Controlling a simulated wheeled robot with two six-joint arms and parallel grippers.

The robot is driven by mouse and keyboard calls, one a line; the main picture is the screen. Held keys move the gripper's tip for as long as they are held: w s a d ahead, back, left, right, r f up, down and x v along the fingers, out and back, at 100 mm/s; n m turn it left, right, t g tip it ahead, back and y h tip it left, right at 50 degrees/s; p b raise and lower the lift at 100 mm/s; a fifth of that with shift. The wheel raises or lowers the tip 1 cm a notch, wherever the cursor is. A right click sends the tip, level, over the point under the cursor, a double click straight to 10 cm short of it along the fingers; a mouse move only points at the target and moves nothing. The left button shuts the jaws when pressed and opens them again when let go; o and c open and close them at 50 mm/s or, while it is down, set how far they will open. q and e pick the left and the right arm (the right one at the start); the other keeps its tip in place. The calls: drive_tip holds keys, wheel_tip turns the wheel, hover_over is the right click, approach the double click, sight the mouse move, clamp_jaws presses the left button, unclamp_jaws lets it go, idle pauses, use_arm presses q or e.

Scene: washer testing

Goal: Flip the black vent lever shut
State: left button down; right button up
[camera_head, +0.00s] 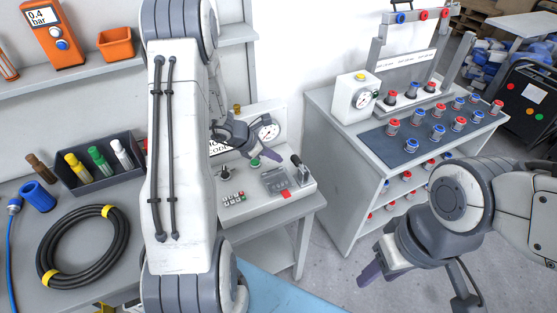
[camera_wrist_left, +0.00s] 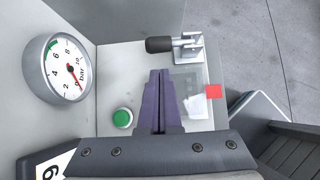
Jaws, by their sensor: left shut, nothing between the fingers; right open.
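The black vent lever (camera_head: 297,160) stands at the right end of the grey test bench top (camera_head: 250,186). In the left wrist view its black handle (camera_wrist_left: 160,45) extends from a metal bracket (camera_wrist_left: 190,46) toward the gauge side. Whether it stands up or lies back is hard to judge. My left gripper (camera_head: 274,157) is over the bench, left of the lever. Its purple fingers (camera_wrist_left: 159,76) are closed together and empty, with a visible gap to the handle. My right gripper (camera_head: 370,258) is open and empty, over the floor, away from the bench.
A green button (camera_wrist_left: 122,117), a pressure gauge (camera_wrist_left: 62,70) and a red tag (camera_wrist_left: 213,91) are near the left fingers. A black knob (camera_head: 224,172) is at the bench's left. A shelf of fittings (camera_head: 420,140) stands to the right, with floor between.

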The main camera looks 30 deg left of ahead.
sight(289, 171)
use_arm(q)
drive_tip(key=b+x, duration=0.3)
drive_tip(key=x, duration=0.3)
drive_tip(key=shift+d+f, duration=0.1)
drive_tip(key=shift+f, duration=0.2)
drive_tip(key=shift+x, duration=0.8)
drive_tip(key=shift+w+r, duration=0.1)
